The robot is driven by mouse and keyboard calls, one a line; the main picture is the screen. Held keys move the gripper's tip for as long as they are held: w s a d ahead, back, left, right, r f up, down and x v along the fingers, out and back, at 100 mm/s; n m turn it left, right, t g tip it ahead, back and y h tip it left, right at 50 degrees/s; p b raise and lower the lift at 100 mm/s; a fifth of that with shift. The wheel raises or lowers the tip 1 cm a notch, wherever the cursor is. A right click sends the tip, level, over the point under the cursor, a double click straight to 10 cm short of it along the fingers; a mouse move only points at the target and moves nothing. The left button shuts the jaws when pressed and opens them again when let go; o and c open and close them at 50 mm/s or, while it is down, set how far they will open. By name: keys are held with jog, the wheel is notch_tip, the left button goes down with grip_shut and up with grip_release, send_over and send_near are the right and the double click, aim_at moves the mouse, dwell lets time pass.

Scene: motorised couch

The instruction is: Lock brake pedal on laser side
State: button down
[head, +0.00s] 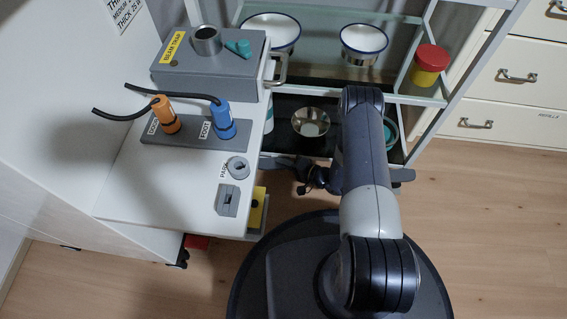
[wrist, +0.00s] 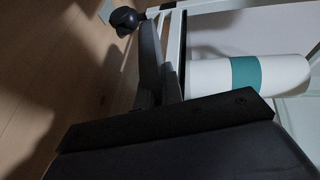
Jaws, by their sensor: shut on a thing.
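My gripper (head: 304,178) is low beside the rack's bottom shelf, right of the white bench, in the head view. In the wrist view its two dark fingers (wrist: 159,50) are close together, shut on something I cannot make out. Their tips are near a white frame post. A small red part (head: 196,242) shows low under the bench, next to a dark caster (head: 181,257). It may be a brake pedal, but I cannot be sure. Neither appears to touch the gripper.
The rack (head: 438,101) holds bowls and a red-lidded yellow jar (head: 428,62). A white roll with a teal band (wrist: 246,72) lies close right of the fingers. A dark round caster (wrist: 125,18) is at the wrist view's upper left. Open floor (head: 490,230) is at right.

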jog(key=shift+f, duration=0.1)
jog(key=shift+f+m+t+y, duration=0.45)
jog(key=shift+t+y, duration=0.25)
jog(key=shift+y, duration=0.4)
jog(key=shift+f+m+t+y, duration=0.4)
jog(key=shift+m+t+y, duration=0.35)
jog(key=shift+y, duration=0.25)
jog(key=c, duration=1.6)
grip_release()
jog(key=shift+o, duration=0.2)
